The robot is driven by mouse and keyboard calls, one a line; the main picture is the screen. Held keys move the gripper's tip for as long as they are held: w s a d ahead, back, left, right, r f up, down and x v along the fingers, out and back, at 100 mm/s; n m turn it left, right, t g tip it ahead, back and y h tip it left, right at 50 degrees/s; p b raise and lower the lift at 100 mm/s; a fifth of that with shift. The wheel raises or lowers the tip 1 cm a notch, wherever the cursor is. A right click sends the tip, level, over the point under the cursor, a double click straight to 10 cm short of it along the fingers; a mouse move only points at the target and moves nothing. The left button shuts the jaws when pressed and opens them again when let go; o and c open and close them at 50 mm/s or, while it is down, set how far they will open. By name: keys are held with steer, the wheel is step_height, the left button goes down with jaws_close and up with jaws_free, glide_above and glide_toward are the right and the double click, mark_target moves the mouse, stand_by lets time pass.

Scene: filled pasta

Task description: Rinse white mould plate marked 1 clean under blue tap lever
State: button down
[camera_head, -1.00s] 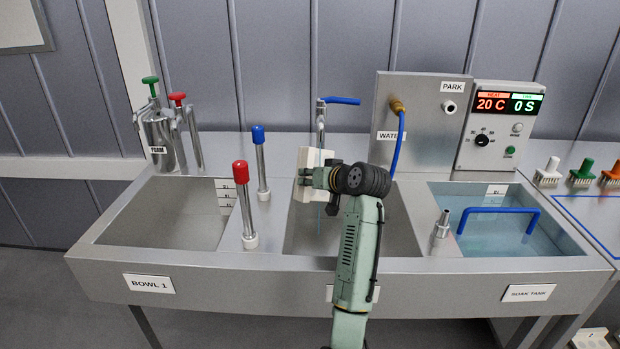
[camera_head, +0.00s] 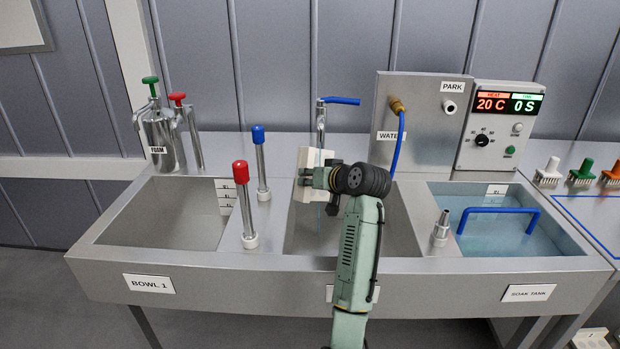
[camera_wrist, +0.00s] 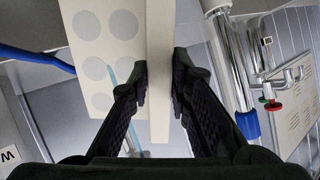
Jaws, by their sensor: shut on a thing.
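The white mould plate (camera_head: 308,160) is held upright over the middle bowl, under the tap. My gripper (camera_head: 318,178) is shut on it. In the wrist view the plate (camera_wrist: 90,35) shows grey round recesses on one face, and the two dark fingers (camera_wrist: 160,85) press its thick edge bar. The mark on the plate is not visible. The blue tap lever (camera_head: 342,101) points right on top of the tap. A thin blue water stream (camera_head: 318,215) shows below the tap, running by the plate. It also shows across the plate's face in the wrist view (camera_wrist: 112,76).
Bowl 1 (camera_head: 120,225) is at the left, the soak tank (camera_head: 570,240) at the right. Red-capped (camera_head: 245,205) and blue-capped (camera_head: 261,165) posts stand left of the plate. A blue hose (camera_head: 401,140) hangs right of my arm. A foam canister (camera_head: 160,140) stands at the back left.

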steer(key=s+d+r, duration=0.2)
steer(key=s, duration=0.9)
steer(key=shift+s+d, duration=0.3)
steer(key=shift+d, duration=0.05)
stand_by(1.5)
